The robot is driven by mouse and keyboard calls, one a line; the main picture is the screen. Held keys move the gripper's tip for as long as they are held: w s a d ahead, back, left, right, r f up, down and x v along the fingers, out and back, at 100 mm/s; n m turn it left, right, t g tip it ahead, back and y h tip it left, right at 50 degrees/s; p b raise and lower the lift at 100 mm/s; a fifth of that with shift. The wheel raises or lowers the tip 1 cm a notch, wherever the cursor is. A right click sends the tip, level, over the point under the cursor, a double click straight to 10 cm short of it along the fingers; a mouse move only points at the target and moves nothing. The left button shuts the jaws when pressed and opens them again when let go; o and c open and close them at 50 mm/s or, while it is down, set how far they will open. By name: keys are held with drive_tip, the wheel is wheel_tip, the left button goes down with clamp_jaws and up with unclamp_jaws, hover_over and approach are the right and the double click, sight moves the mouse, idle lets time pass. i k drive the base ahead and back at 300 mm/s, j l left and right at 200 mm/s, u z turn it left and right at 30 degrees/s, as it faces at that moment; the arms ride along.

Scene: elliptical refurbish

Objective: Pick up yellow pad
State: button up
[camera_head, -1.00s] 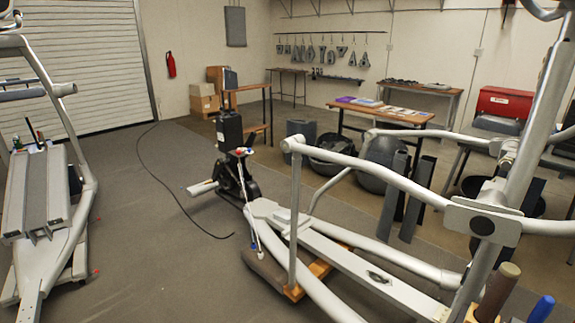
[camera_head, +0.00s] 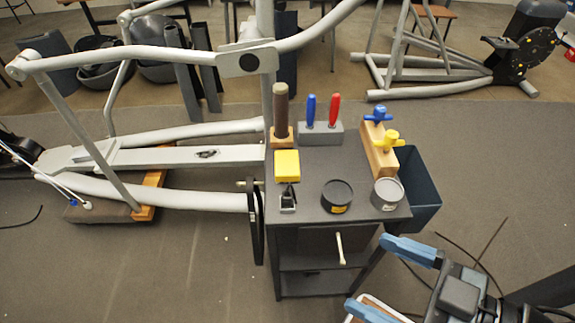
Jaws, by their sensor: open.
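The yellow pad (camera_head: 287,165) is a small bright yellow block. It lies on the left side of the dark top of a tool cart (camera_head: 318,189), right in front of a wooden block with a dark upright cylinder. My gripper (camera_head: 367,272) is at the lower right, with two blue fingers spread apart. It is open and empty, in front of the cart's right side and apart from the pad. The lower finger is partly cut off by the bottom edge of the view.
Around the pad stand a cylinder (camera_head: 280,108), a grey holder with blue and red handles (camera_head: 322,131), a wooden block with blue and yellow knobs (camera_head: 380,145), a small black-and-metal tool (camera_head: 288,199) and two round tins (camera_head: 337,195). Elliptical frame tubes (camera_head: 150,195) lie left. Floor is clear at front left.

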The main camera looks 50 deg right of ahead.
sight(286, 167)
drive_tip(key=i+j+z, duration=0.2)
drive_tip(key=j+z, duration=0.25)
drive_tip(key=i+j+z, duration=0.1)
drive_tip(key=j+z, duration=0.2)
drive_tip(key=z, duration=0.15)
drive_tip(key=j+z, duration=1.35)
drive_tip(key=k, duration=0.05)
